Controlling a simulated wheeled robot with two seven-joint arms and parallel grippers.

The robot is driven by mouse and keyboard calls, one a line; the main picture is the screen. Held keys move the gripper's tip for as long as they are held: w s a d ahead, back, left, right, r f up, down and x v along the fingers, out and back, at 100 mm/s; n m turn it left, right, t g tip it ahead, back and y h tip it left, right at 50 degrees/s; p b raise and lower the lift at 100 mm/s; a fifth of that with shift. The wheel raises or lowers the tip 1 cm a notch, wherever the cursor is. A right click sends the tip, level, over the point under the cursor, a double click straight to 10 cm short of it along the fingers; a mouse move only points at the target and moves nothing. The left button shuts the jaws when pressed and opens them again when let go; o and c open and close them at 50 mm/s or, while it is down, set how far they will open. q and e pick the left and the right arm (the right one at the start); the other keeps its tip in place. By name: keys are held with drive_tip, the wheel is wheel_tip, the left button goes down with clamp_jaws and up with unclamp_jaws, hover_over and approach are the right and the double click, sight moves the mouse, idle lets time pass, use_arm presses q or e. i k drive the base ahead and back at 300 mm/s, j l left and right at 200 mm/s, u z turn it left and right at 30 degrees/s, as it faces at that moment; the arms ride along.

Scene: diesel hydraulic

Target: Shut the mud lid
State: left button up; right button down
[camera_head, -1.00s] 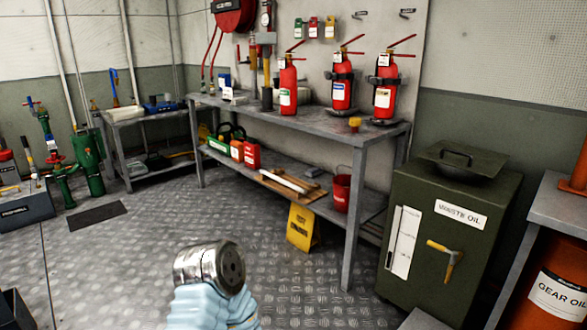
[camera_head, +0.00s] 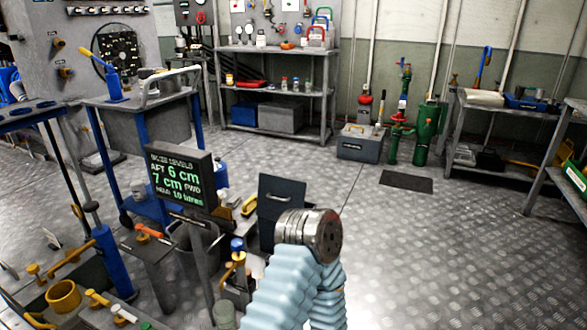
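A dark grey upright panel with a handle (camera_head: 281,203) stands behind my arm in the middle of the head view. It looks like a raised lid, but no label shows that it is the mud lid. Its lower part and whatever it is fixed to are partly hidden by my arm. One of my arms comes up from the bottom middle, with a pale blue ribbed sleeve and a round metal end. No gripper fingers show, and I cannot tell which arm it is.
A sign with green level readings (camera_head: 180,178) stands left of the panel, above a grey bucket (camera_head: 192,247). Valves and a yellow ring (camera_head: 63,296) crowd the lower left. A grey toolbox (camera_head: 362,142) and a dark floor mat (camera_head: 406,181) lie beyond. The right-hand floor is clear.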

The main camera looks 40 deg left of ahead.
sight(276, 194)
drive_tip(key=i+j+u, duration=0.1)
drive_tip(key=i+u, duration=0.65)
drive_tip(key=u, duration=0.2)
drive_tip(key=i+l+u, duration=0.2)
drive_tip(key=i+u, duration=0.25)
drive_tip(key=i+l+u, duration=0.3)
drive_tip(key=u, duration=0.15)
